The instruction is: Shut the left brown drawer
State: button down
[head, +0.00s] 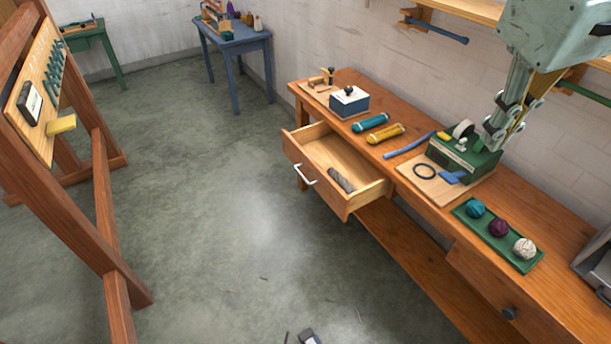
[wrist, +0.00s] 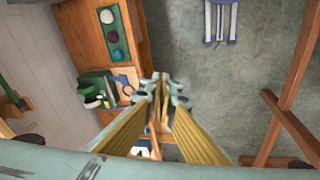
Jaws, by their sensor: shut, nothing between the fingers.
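The left brown drawer (head: 318,130) is pulled out of the long wooden bench in the head view. It has a pale wood inside, a white bar handle (head: 305,174) on its front and a dark grey object (head: 341,180) lying in it. My gripper (head: 491,134) comes down from the upper right, in front of the green device on the bench, well to the right of the drawer. In the wrist view my gripper (wrist: 162,88) is shut and empty, its yellow-padded fingers close together.
The bench top (head: 555,270) holds a blue-and-white box (head: 349,101), teal and yellow rolls, a green device (head: 463,157) on a board, and a green tray (head: 470,224) of yarn balls. A second drawer, with a dark knob (head: 509,313), is shut. Floor before the open drawer is clear.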

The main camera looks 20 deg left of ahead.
jog(key=w+a+f+n+p, duration=0.1)
jog(key=w+a+f+n, duration=0.5)
jog(key=w+a, duration=0.5)
jog(key=w+a+f+n+p, duration=0.2)
jog(key=w+a+f+n, duration=0.1)
jog(key=w+a+f, duration=0.7)
jog(key=w+a+f+n, duration=0.2)
jog(key=a+f+n, duration=0.1)
jog(key=a+f, duration=0.6)
jog(key=w+a+f+n+h+p, duration=0.1)
jog(key=w+a+f+n, duration=0.1)
jog(key=a+f, duration=0.7)
jog(key=w+a+f+n+g+p, duration=0.1)
jog(key=a+f+n, duration=0.3)
jog(key=a+f, duration=0.5)
jog(key=shift+w+n+h, duration=0.4)
jog(key=shift+w, duration=0.1)
jog(key=shift+d+f, duration=0.1)
